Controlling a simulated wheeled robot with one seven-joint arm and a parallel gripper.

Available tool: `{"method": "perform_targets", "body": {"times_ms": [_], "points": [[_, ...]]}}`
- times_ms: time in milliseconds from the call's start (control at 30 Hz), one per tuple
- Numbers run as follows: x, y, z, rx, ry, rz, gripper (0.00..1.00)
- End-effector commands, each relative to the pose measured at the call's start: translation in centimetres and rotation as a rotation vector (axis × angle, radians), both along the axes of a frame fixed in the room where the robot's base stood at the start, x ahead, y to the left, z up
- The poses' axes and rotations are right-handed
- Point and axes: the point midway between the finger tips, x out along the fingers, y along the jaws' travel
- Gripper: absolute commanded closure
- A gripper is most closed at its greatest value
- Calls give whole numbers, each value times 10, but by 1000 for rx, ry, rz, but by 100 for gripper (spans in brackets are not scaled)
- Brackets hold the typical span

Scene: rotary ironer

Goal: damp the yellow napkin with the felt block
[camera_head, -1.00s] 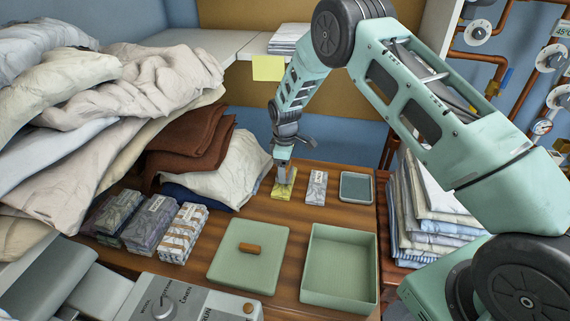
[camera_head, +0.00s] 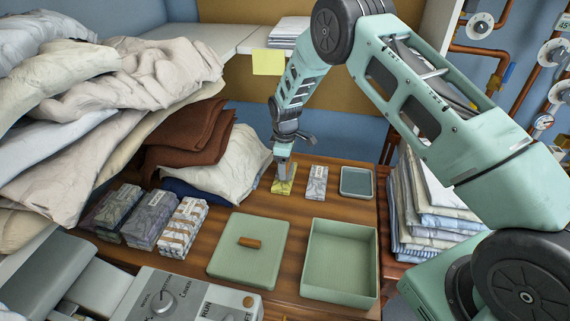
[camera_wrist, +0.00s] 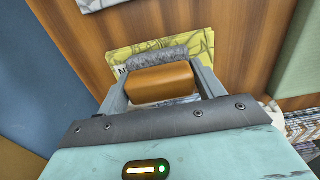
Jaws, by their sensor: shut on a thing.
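The yellow napkin (camera_head: 285,187) lies folded flat on the wooden table, with a dark line pattern and a white label partly covered in the wrist view (camera_wrist: 200,42). My gripper (camera_head: 283,174) points down over it. In the wrist view my gripper (camera_wrist: 160,86) is shut on the orange-brown wooden grip of the felt block (camera_wrist: 158,80). The block's grey fuzzy felt shows at its far edge, over the napkin. I cannot tell whether the felt touches the cloth. In the head view the block is mostly hidden by my fingers.
A grey patterned napkin (camera_head: 316,183) and a shallow blue-grey tray (camera_head: 371,184) lie to the right. A green lid (camera_head: 245,268) and open green box (camera_head: 340,287) are in front. Labelled bundles (camera_head: 183,228) and piled laundry (camera_head: 110,85) stand left, folded cloths (camera_head: 425,205) right.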

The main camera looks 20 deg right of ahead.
Motion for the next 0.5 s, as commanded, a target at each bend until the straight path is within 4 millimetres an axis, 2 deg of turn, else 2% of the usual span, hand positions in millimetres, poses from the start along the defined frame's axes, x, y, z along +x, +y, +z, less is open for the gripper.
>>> {"method": "perform_targets", "body": {"times_ms": [500], "points": [[0,0,-6,0,0,0,51]]}}
